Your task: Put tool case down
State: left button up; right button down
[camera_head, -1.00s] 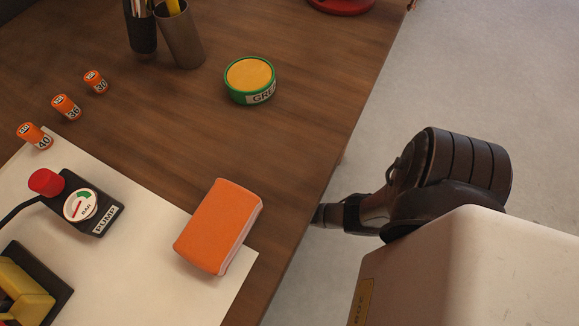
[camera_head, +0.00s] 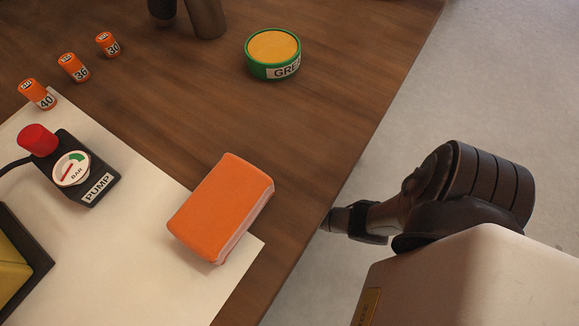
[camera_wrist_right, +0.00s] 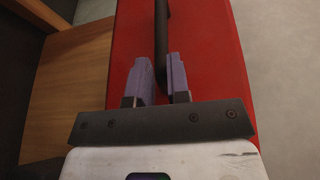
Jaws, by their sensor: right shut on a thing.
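The red tool case (camera_wrist_right: 212,60) fills the middle of the right wrist view, under the gripper. Its dark bar handle (camera_wrist_right: 161,35) runs between the two purple-grey fingers of my right gripper (camera_wrist_right: 159,82), which is shut on it. The case's lower sides and whatever is beneath it are hidden. In the head view part of my right arm shows at the right, beyond the table edge; the case and the right gripper's fingers do not show there. My left gripper is in neither current view.
The wooden table (camera_head: 190,110) holds an orange block (camera_head: 222,205), a green grease tin (camera_head: 273,52), a pump unit (camera_head: 85,170) on a white sheet (camera_head: 110,265), several orange weights (camera_head: 73,67) and dark cups (camera_head: 207,18). Wooden surfaces (camera_wrist_right: 70,80) lie left of the case; grey floor (camera_wrist_right: 282,80) is right.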

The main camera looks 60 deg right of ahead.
jog(key=shift+w+r, duration=0.1)
jog(key=c, duration=1.1)
grip_release()
jog(key=shift+d, duration=0.1)
